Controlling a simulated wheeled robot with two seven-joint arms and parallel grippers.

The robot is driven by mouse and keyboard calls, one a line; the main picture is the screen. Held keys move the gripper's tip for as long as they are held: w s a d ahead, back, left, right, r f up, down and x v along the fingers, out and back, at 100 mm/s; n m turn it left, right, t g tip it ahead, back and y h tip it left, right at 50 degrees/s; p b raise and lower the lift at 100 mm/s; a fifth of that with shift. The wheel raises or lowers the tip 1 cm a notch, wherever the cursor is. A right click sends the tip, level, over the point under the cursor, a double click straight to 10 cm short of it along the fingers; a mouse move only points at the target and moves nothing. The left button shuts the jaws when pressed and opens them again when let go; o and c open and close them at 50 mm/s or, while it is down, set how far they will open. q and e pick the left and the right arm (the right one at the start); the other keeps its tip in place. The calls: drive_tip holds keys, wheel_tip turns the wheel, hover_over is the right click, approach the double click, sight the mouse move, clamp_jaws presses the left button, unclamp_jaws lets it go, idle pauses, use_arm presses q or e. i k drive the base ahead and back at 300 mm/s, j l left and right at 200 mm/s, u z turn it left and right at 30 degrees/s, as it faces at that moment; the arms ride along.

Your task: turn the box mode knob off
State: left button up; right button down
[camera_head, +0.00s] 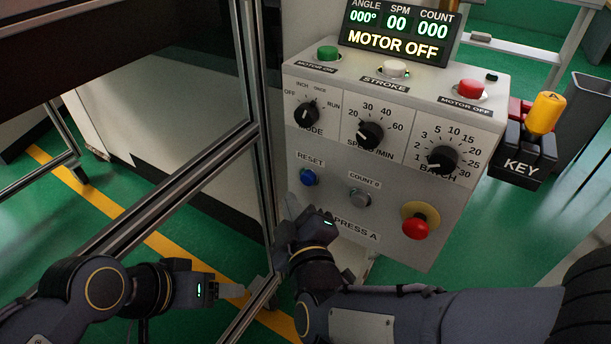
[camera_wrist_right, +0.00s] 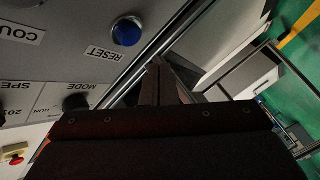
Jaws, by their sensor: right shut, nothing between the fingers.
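The black mode knob (camera_head: 306,115) is at the upper left of the grey control box (camera_head: 390,215), with OFF marked on its left and RUN on its right. Its pointer seems to point up, between those marks; the exact setting is too small to tell. The knob also shows in the right wrist view (camera_wrist_right: 75,103), left of the fingers. My right gripper (camera_head: 291,205) is shut and empty, below the knob and the blue reset button (camera_head: 309,177). Its fingers show in the wrist view (camera_wrist_right: 163,82). My left gripper (camera_head: 234,290) is low at left, away from the box.
The display (camera_head: 397,35) reads MOTOR OFF. Speed (camera_head: 370,135) and batch (camera_head: 442,158) knobs sit right of the mode knob. A red stop button (camera_head: 415,226) is lower right. A key switch (camera_head: 525,140) stands at the right. A metal frame post (camera_head: 258,110) runs close along the box's left side.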

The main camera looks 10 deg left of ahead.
sight(307, 113)
drive_tip(key=k+l, duration=0.1)
drive_tip(key=l, duration=0.3)
drive_tip(key=k+l, duration=0.1)
drive_tip(key=l, duration=0.3)
drive_tip(key=k+l, duration=0.1)
drive_tip(key=l, duration=0.3)
